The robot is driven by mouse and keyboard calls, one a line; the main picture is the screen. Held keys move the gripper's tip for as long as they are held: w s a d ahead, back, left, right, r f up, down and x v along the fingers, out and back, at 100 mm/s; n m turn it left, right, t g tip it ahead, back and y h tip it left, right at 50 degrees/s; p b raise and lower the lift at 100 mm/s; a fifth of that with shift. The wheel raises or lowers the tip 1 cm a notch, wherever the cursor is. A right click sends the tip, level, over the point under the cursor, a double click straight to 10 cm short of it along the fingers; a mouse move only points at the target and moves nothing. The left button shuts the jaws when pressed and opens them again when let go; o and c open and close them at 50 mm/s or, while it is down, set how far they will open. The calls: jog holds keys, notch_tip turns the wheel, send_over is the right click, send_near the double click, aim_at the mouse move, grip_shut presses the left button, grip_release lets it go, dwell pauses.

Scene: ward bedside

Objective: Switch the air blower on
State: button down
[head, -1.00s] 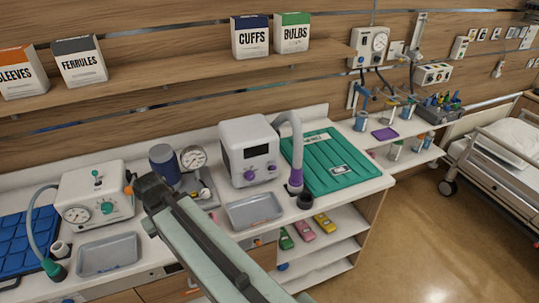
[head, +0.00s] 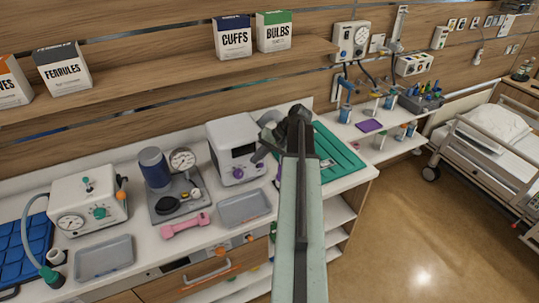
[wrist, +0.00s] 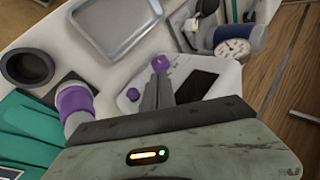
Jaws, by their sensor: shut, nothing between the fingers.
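A white box unit (head: 222,140) with a dark display, purple knobs and a thick grey hose stands on the counter. I take it for the air blower, though no label is readable. In the head view one purple knob (head: 238,173) shows on its front. In the wrist view a larger purple knob (wrist: 161,62) lies just beyond the tips of my gripper (wrist: 158,75), and a smaller purple knob (wrist: 133,95) is to their left. My gripper (head: 260,154) is shut and empty at the unit's front right. Contact with the knob cannot be told.
A grey tray (head: 243,208) lies in front of the unit. A gauge device (head: 182,190) and pink object (head: 186,225) are left of it; a gauged white unit (head: 88,200) is further left. A green mat (head: 340,158) lies right. In the wrist view a purple hose end (wrist: 75,102) is close.

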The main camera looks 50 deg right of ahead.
jog(key=s+d+r+m+t, duration=0.1)
jog(key=s+d+r, duration=0.1)
jog(key=s+d, duration=0.2)
jog(key=s+d+r+m+t, duration=0.1)
jog(key=s+d, duration=0.3)
jog(key=d, duration=0.5)
jog(key=shift+s+r+t+h+p, duration=0.15)
jog(key=shift+r+t+h+p, duration=0.2)
jog(key=shift+r+t, duration=0.35)
jog(key=b, duration=0.8)
send_near(260, 165)
jog(key=w+d+f, duration=0.1)
jog(key=w+f, duration=0.3)
jog(key=w, duration=0.1)
jog(key=shift+a+f+b, duration=0.15)
jog(key=shift+a+b, duration=0.15)
jog(key=shift+a, duration=0.1)
jog(key=shift+w, duration=0.1)
